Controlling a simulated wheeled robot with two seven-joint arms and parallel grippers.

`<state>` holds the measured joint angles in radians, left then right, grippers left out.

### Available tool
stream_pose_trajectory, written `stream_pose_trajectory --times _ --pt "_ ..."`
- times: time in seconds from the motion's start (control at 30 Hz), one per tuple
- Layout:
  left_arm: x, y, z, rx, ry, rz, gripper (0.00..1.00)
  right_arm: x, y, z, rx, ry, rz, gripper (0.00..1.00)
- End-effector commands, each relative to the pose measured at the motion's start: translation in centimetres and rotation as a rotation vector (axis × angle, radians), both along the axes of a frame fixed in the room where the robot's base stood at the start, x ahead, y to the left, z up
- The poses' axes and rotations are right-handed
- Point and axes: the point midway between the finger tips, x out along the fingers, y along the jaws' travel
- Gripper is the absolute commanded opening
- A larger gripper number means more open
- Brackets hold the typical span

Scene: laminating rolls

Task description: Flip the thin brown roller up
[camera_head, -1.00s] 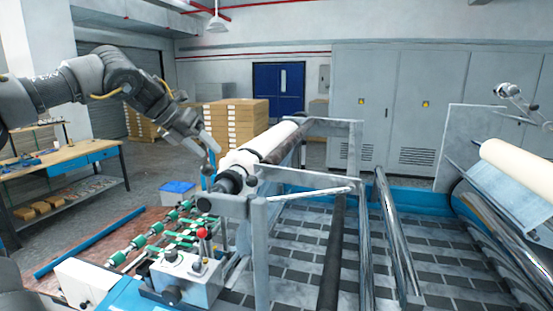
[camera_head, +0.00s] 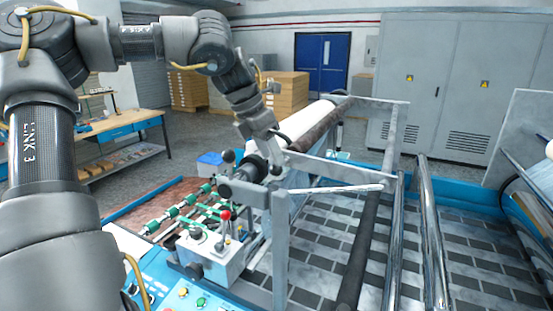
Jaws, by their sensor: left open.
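A dark, thin brown roller (camera_head: 319,131) lies along the right side of a white roll (camera_head: 301,123) on the machine's frame, slanting away from me. My left gripper (camera_head: 268,150) is over the near end of the white roll and its dark end fittings, just left of the near end of the brown roller. Its jaws are open and point down. Its fingers partly hide the near roll end, and I cannot tell whether they touch anything. My right gripper is out of view.
Grey metal frame bars (camera_head: 334,170) stand right of the rolls. A control box with a red-knobbed lever (camera_head: 225,215) is below the gripper. Another dark roller (camera_head: 362,245) and shiny rails (camera_head: 434,235) run to the right. A workbench (camera_head: 119,125) stands at the left.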

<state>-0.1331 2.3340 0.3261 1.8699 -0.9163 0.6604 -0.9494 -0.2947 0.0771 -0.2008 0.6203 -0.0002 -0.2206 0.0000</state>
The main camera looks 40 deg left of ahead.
Motion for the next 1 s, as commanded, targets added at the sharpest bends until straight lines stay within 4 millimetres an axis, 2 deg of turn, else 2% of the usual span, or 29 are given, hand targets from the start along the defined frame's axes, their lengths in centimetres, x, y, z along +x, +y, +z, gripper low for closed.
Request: stream_pose_trajectory --times 0.07,0.17,0.43,0.63,0.8,1.0 --pt "0.3 -0.3 -0.9 -0.003 0.003 0.000 0.50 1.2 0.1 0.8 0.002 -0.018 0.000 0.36" --pt "0.8 -0.5 -2.1 -0.001 0.002 -0.002 0.50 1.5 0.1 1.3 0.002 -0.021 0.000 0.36" --pt "1.4 -0.8 -3.5 -0.002 -0.003 0.000 0.50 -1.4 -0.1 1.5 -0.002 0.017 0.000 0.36" --pt "1.3 -0.7 -3.5 -0.001 -0.003 0.000 0.50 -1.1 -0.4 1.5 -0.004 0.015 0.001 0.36" --pt "1.3 -0.7 -3.5 -0.001 -0.003 0.000 0.28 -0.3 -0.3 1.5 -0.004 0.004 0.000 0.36" --pt "1.4 -0.8 -3.5 -0.001 -0.003 0.000 0.01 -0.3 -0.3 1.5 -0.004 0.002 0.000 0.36"
